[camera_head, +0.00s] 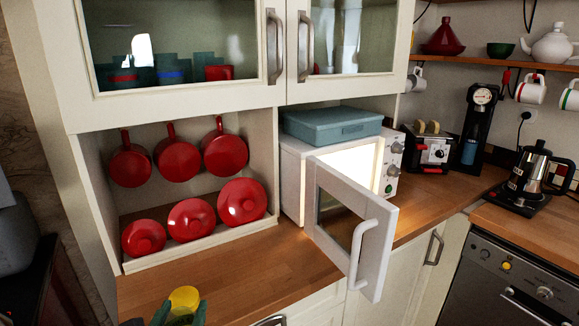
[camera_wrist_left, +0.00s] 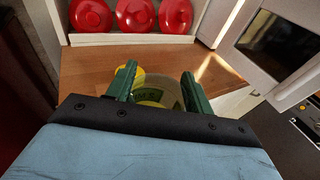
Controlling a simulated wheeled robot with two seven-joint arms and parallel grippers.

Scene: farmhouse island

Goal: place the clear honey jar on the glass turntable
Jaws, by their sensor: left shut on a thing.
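The clear honey jar (camera_head: 184,298) shows its yellow top at the bottom edge of the head view. My left gripper (camera_head: 180,314) has green fingers on either side of it and is shut on it. In the left wrist view the jar (camera_wrist_left: 168,90) sits between the two fingers (camera_wrist_left: 158,78), see-through with yellow parts, over the wooden counter. The white microwave (camera_head: 292,182) stands to the right at the back, its door (camera_head: 345,215) swung open and its inside brightly lit. The glass turntable cannot be made out. My right gripper is not in view.
Red pans and round red lids (camera_head: 191,217) fill the open shelf behind the counter (camera_head: 225,268). The open microwave door juts over the counter's front edge. A blue-green box (camera_head: 333,123) lies on the microwave. A toaster (camera_head: 428,148) stands to its right.

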